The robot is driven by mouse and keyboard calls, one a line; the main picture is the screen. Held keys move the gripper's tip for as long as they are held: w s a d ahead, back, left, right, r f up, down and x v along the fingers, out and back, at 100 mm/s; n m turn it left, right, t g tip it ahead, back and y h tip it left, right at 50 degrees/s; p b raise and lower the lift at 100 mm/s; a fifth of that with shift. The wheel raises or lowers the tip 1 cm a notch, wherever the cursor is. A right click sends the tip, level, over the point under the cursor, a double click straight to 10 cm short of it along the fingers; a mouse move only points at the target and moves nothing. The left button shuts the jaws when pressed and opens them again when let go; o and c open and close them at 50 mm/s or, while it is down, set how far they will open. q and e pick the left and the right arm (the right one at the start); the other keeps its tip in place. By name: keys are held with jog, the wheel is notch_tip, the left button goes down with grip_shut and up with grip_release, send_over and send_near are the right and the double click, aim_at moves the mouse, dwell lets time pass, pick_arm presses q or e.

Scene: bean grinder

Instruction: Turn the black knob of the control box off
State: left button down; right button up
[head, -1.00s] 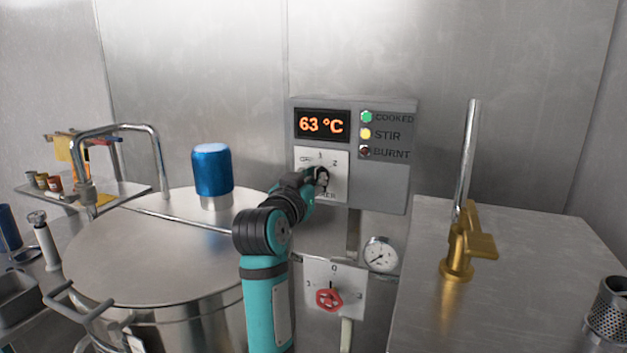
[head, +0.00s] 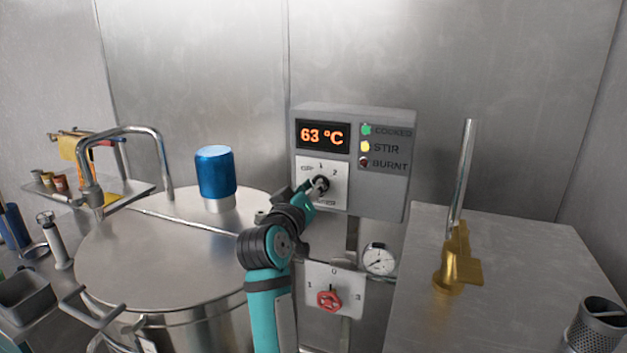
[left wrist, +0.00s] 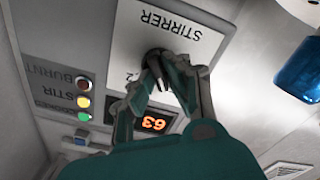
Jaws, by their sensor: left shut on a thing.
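The grey control box (head: 385,190) hangs on the metal wall. It has a 63 °C display (head: 323,135) and a white plate (head: 308,170) marked OFF, 1 and 2. The black knob (head: 322,183) is on this plate, partly hidden by my left gripper (head: 314,189). In the left wrist view the fingers (left wrist: 165,75) are closed around the knob (left wrist: 154,56), under the STIRRER label. The knob's exact setting cannot be read clearly. My right gripper is not in view.
A lidded metal kettle (head: 150,260) with a blue motor (head: 215,172) stands left of my arm. Below the box are a red knob (head: 329,298) and a gauge (head: 378,259). A golden valve (head: 457,262) stands on the metal surface at right.

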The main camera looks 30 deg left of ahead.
pick_arm(q)
jog(key=shift+n+p, duration=0.6)
jog(key=shift+n, duration=0.4)
jog(key=c, duration=1.3)
grip_release()
jog(key=shift+c, duration=0.2)
notch_tip(320, 180, up, 10)
jog(key=shift+f, duration=0.1)
